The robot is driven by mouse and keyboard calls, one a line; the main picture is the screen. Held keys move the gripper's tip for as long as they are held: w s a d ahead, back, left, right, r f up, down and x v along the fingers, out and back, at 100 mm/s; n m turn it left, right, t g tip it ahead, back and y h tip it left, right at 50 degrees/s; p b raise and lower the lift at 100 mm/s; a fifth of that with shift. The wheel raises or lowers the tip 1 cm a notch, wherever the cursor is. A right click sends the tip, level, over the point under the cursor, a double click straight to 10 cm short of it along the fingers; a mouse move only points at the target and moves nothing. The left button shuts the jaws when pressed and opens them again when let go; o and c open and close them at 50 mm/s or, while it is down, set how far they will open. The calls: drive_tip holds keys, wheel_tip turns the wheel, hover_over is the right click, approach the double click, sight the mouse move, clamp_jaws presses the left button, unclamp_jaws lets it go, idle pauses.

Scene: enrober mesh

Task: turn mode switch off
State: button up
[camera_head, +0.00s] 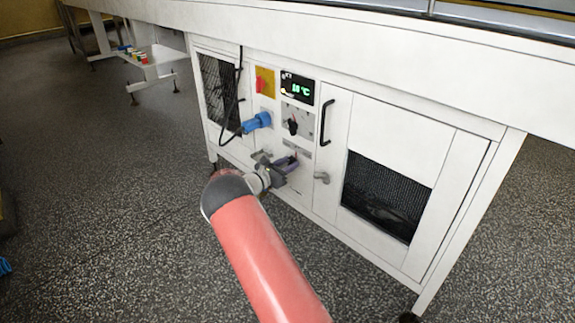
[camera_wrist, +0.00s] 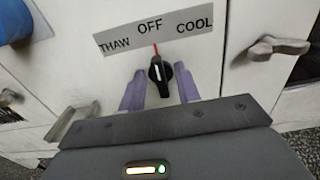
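The mode switch (camera_wrist: 160,75) is a small black knob with a white line on the cabinet's white panel. A grey label (camera_wrist: 150,28) above it reads THAW, OFF and COOL. The knob's white line points roughly up, towards the red mark under OFF. My gripper (camera_wrist: 159,69) has its two purple fingers on either side of the knob, with a visible gap on each side. The gripper is open; contact with the knob cannot be told. In the head view my gripper (camera_head: 287,165) is at the lower control panel and hides the switch.
Above are another black knob (camera_head: 292,126), a green-lit display (camera_head: 297,88) and a red switch on yellow (camera_head: 264,83). A blue plug (camera_head: 257,122) with a black cable is left. A door latch (camera_wrist: 275,47) and black handle (camera_head: 326,122) are right. The floor in front is clear.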

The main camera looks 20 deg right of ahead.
drive_tip(key=v, duration=0.8)
drive_tip(key=shift+d+r, duration=0.1)
idle(0.3)
drive_tip(key=s+d+r+m+g+y+p, duration=0.15)
drive_tip(key=s+r+m+g+y, duration=0.5)
drive_tip(key=s+r+m, duration=0.9)
drive_tip(key=s+a+r+m+t+y+p, duration=0.1)
drive_tip(key=s+a+r+m+t+y, duration=0.1)
drive_tip(key=s+a, duration=0.3)
drive_tip(key=s+a+r+m+t+y+p, duration=0.1)
drive_tip(key=s+a+y, duration=0.4)
drive_tip(key=s, duration=0.8)
drive_tip(key=s+a+r+m+t+y+p, duration=0.1)
drive_tip(key=s+a+r+m+t+y, duration=0.2)
drive_tip(key=s, duration=0.7)
drive_tip(key=shift+a+r, duration=0.5)
drive_tip(key=shift+a, duration=0.65)
